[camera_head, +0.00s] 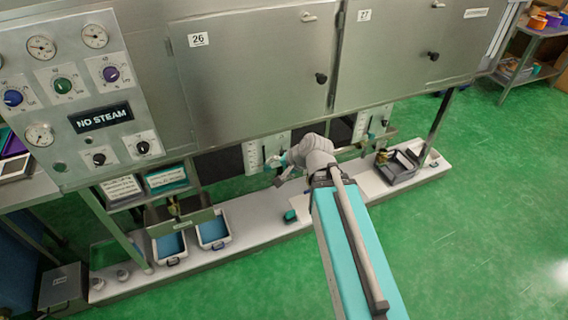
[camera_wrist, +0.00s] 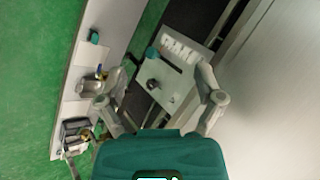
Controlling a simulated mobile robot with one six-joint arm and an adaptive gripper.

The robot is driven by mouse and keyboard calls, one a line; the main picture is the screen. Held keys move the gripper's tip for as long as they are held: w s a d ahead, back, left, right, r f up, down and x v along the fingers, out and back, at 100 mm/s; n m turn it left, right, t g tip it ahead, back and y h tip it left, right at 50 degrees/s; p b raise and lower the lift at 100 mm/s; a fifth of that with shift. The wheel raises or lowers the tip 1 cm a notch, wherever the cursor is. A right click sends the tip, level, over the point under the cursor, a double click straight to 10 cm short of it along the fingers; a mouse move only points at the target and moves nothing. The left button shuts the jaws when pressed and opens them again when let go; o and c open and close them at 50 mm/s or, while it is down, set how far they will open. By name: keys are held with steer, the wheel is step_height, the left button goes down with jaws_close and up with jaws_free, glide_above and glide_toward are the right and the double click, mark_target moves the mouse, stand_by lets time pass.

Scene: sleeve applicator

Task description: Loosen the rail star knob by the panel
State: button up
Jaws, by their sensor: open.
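In the wrist view a small dark knob (camera_wrist: 152,84) sits on a pale plate (camera_wrist: 178,98) with a dark slot; I take it for the rail star knob, though its star shape is too small to make out. My gripper (camera_wrist: 166,76) is open, with one finger on each side of the plate and the knob between them. Nothing is held, and I cannot tell how far the fingertips are from the knob. In the head view my gripper (camera_head: 276,172) is low under the cabinet, by a white scale plate (camera_head: 252,156); the knob cannot be made out there. The gauge panel (camera_head: 80,85) is at left.
A steel cabinet with door 26 (camera_head: 250,65) overhangs my arm. A pale low ledge (camera_head: 255,212) runs below, with two blue-filled trays (camera_head: 213,244) at left and a grey caddy (camera_head: 400,168) at right. A small teal item (camera_head: 290,216) lies on the ledge. Green floor is open at right.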

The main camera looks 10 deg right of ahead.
steer(key=w+d+f+m+t+b, duration=0.3)
steer(key=f+m+t+b, duration=0.1)
steer(key=m+b, duration=0.3)
steer(key=w+d+f+m+t+h+b, duration=0.1)
steer(key=w+d+f+m+t+b, duration=0.2)
steer(key=b, duration=0.9)
steer(key=w+d+f+m+t+h+b, duration=0.1)
steer(key=w+d+f+m+t+b, duration=0.2)
steer(key=f+m+b, duration=0.6)
steer(key=m+t+b, duration=0.1)
steer(key=m+t, duration=0.1)
steer(key=m, duration=0.2)
steer(key=shift+w, duration=0.3)
steer(key=shift+w, duration=0.15)
steer(key=shift+x, duration=6.75)
steer(key=c, duration=1.1)
